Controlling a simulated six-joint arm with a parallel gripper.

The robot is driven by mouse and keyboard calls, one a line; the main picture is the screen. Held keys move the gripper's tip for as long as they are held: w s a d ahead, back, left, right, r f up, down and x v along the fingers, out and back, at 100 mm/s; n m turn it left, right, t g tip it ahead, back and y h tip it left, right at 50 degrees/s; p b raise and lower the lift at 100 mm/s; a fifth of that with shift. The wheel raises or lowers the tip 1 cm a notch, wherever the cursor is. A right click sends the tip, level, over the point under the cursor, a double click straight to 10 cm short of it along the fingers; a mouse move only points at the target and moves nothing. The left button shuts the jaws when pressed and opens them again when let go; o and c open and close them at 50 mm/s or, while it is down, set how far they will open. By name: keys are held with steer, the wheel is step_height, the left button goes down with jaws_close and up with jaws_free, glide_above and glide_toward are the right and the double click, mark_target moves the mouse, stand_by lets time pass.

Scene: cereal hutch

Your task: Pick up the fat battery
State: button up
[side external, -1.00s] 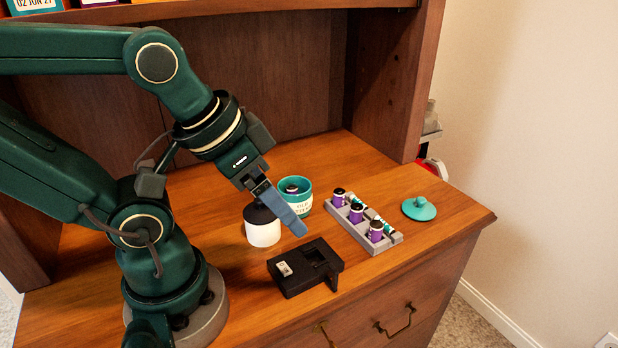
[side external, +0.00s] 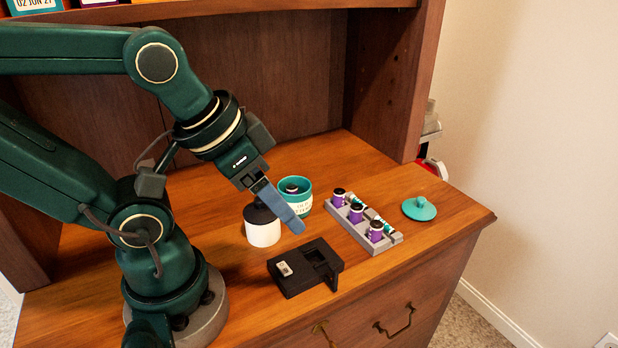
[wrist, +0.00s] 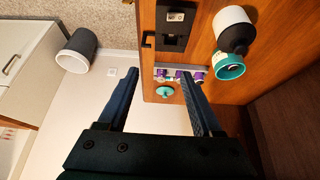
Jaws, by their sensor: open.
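Three fat purple batteries with dark tops stand upright in a grey rack (side external: 347,231): one at the far end (side external: 338,198), one in the middle (side external: 356,213) and one at the near end (side external: 376,231). Slimmer teal-and-white batteries lie along the rack's right side. Another dark-topped battery (side external: 292,187) sits inside a teal cup (side external: 306,208). I cannot tell which one is meant. My gripper (side external: 288,212) is open and empty, left of the rack, in front of the cup in the picture. In the wrist view, the rack (wrist: 190,83) shows beyond and between the open fingers (wrist: 159,76).
A white jar with a black lid (side external: 263,231) stands close to my gripper. A black device with an open compartment (side external: 300,270) lies near the front edge. A teal knobbed lid (side external: 419,210) lies right of the rack. The hutch wall rises behind; bare wood lies around the lid.

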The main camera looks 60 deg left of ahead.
steer(key=w+r+m, duration=0.2)
steer(key=w+r, duration=0.3)
steer(key=g, duration=0.5)
glide_above(357, 206)
steer(key=shift+m, duration=0.4)
steer(key=f, duration=1.2)
steer(key=shift+w, duration=0.2)
steer(key=shift+s+f+g, duration=0.1)
steer(key=shift+f+g, duration=0.2)
steer(key=shift+f, duration=2.5)
steer(key=shift+c, duration=0.4)
